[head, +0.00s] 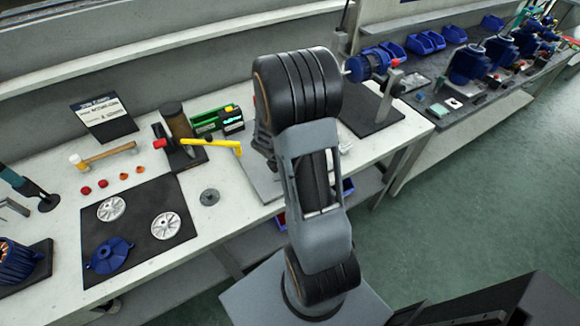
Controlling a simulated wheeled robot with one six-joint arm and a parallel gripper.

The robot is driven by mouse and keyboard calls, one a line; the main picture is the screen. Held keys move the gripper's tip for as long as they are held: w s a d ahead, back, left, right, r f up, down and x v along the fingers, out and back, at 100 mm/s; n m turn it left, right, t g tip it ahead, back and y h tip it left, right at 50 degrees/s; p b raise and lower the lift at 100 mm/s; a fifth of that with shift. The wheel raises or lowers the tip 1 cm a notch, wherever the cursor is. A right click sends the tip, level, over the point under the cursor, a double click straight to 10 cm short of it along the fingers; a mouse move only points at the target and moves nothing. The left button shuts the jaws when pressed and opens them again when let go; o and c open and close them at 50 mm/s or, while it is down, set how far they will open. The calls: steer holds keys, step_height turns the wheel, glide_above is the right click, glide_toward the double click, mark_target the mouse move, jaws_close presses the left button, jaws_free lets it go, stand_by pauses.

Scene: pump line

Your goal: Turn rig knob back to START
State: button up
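I cannot make out a knob with a START mark in the head view. A blue motor-like unit (366,65) with a small red part (395,63) at its right end sits at the back right of the near bench, just right of my arm. It may be the rig, but I cannot tell. My arm stands upright across the middle of the picture and hides part of the bench behind it. My gripper does not show.
The green floor (480,200) at right is clear.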

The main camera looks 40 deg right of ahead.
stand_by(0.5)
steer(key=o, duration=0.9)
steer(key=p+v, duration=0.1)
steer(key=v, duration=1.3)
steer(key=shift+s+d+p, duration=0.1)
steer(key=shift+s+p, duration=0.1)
steer(key=shift+p, duration=0.2)
